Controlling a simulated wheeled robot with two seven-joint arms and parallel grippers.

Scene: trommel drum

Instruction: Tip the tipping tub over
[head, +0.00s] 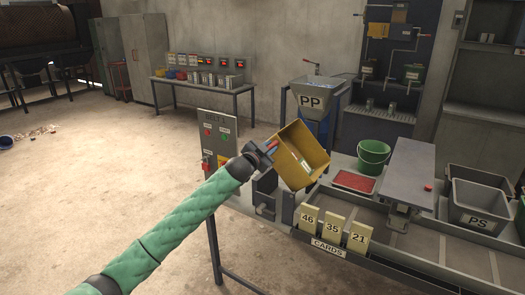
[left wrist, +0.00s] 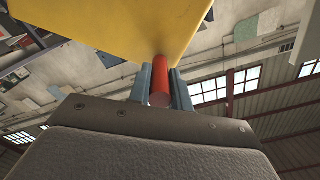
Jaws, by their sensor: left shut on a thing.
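The yellow tipping tub (head: 308,151) is tilted steeply in the head view, with its open side facing right and down. A small pale thing shows inside near its lower rim. My left gripper (head: 268,145) is at the tub's left side, shut on the tub's red handle. In the left wrist view the red handle (left wrist: 159,86) sits between the two fingers, and the yellow tub (left wrist: 130,25) fills the top. My right gripper is not in view.
A grey control box (head: 216,140) stands left of the tub. Number cards (head: 333,226) line the front bench edge. A PP hopper (head: 315,95) is behind the tub. A green bucket (head: 372,158), red tray (head: 353,181) and PS bin (head: 478,207) are to the right.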

